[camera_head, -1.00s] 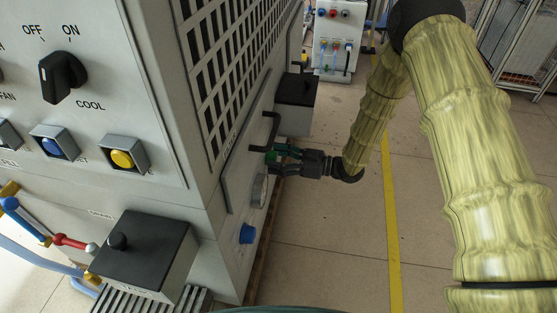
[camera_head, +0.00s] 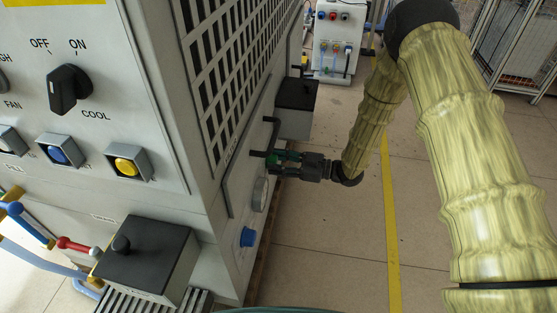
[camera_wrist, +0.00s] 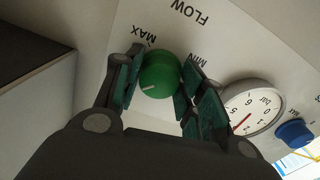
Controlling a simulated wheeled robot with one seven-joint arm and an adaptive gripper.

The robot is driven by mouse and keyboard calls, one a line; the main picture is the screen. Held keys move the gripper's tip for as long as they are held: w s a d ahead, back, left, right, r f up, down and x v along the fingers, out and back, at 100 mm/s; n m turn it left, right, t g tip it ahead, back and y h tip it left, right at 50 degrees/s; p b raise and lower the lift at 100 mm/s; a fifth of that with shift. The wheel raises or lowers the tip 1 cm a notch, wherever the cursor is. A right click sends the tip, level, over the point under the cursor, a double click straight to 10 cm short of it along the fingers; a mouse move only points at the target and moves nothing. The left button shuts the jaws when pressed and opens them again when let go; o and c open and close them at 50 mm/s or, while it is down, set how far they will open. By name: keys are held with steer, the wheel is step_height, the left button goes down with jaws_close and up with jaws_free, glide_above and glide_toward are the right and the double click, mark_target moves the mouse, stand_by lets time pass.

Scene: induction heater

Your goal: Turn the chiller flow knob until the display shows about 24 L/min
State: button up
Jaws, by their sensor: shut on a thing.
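The chiller flow knob (camera_wrist: 160,76) is round and green with a white pointer mark, on a panel marked FLOW, MIN and MAX in the wrist view. The lettering appears upside down there, and the white mark lies at the knob's lower left. My gripper (camera_wrist: 157,88) is shut on the knob, one finger on each side of it. In the head view my gripper (camera_head: 278,161) reaches the side panel of the grey cabinet from the right, and the knob is mostly hidden between the fingers. I see no flow display reading in these frames.
A round bar gauge (camera_wrist: 252,108) with a red needle and a blue knob (camera_wrist: 294,133) sit beside the green knob. A black handle (camera_head: 270,137) and a black-topped box (camera_head: 296,94) project from the cabinet near my gripper. The floor to the right (camera_head: 330,250) is clear.

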steer(key=shift+n+p, duration=3.65)
steer(key=shift+n, duration=3.65)
steer(key=o, duration=1)
steer(key=shift+w, duration=0.1)
steer(key=shift+d, duration=0.15)
steer(key=d, duration=0.4)
steer(key=s+d, duration=0.1)
steer(key=d, duration=0.2)
steer(key=s+d, duration=0.1)
steer(key=d, duration=0.3)
steer(key=shift+s+d, duration=0.2)
steer(key=shift+d, duration=0.1)
